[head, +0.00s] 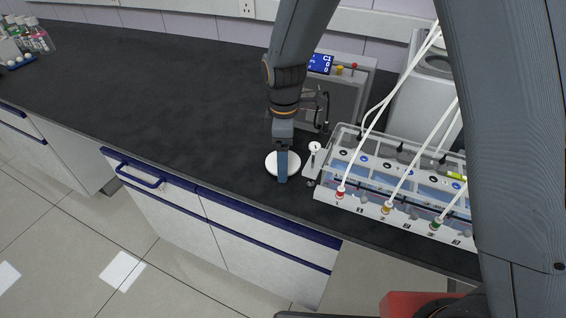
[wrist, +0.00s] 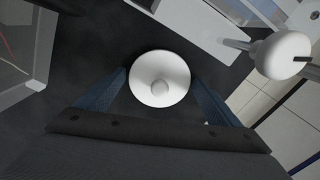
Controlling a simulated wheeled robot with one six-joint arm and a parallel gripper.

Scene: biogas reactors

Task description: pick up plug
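The plug, a round white disc with a small knob at its centre, appears in the wrist view (wrist: 158,66). It rests on the dark worktop. In the head view the plug (head: 271,162) is partly hidden behind one blue finger. My gripper (head: 282,178) points down at it. In the wrist view my gripper (wrist: 159,77) is open, with one blue finger on each side of the plug. The fingertips look close to the plug's rim; I cannot tell whether they touch it.
A white round-topped fitting (head: 315,147) stands just right of the plug; it also shows in the wrist view (wrist: 284,55). The clear reactor bath (head: 365,200) with white tubes is further right. A box with a blue display (head: 320,63) stands behind. The worktop (head: 170,90) to the left is clear.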

